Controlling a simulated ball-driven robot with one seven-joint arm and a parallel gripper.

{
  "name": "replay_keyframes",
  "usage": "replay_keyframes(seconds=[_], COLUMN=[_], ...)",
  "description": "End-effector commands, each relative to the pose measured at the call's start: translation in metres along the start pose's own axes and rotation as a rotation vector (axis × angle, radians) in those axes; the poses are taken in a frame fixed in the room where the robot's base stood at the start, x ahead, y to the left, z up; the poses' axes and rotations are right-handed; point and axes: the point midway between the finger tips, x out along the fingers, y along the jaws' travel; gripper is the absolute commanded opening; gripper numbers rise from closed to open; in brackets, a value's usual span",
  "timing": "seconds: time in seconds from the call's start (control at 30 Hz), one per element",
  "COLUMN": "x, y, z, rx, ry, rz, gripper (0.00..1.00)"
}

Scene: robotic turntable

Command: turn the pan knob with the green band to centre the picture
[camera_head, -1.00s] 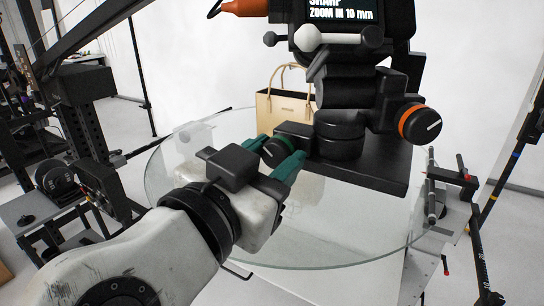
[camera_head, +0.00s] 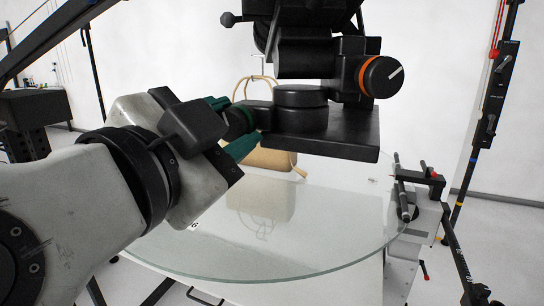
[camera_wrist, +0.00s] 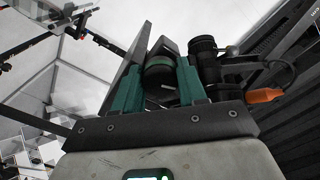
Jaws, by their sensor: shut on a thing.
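The pan knob with the green band (camera_head: 238,121) sits at the left end of the black camera base. In the wrist view the knob (camera_wrist: 160,72) shows as a dark disc with a pale line, between the green fingers. My gripper (camera_head: 232,127) is shut on it, one finger on each side. The gripper also fills the wrist view (camera_wrist: 156,85). The black camera rig (camera_head: 303,55) stands above the round glass turntable (camera_head: 290,272). Its screen is out of the head view, so the picture on it is hidden.
Another knob with an orange band (camera_head: 380,77) is on the right of the rig. A tan handbag (camera_head: 268,158) stands behind the base. A black clamp arm (camera_head: 418,178) is at the glass's right edge. The glass's front is clear.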

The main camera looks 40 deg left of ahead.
Motion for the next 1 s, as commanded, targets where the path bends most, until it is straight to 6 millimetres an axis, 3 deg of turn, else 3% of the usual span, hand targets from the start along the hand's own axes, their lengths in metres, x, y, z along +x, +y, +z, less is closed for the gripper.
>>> replay_keyframes(seconds=[0.4,1.0], x=[0.0000,0.0003], y=[0.0009,0.0001], z=[0.0010,-0.0003], rx=[0.227,0.269], ry=[0.000,0.001], rz=[0.002,0.004], gripper=[0.11,0.11])
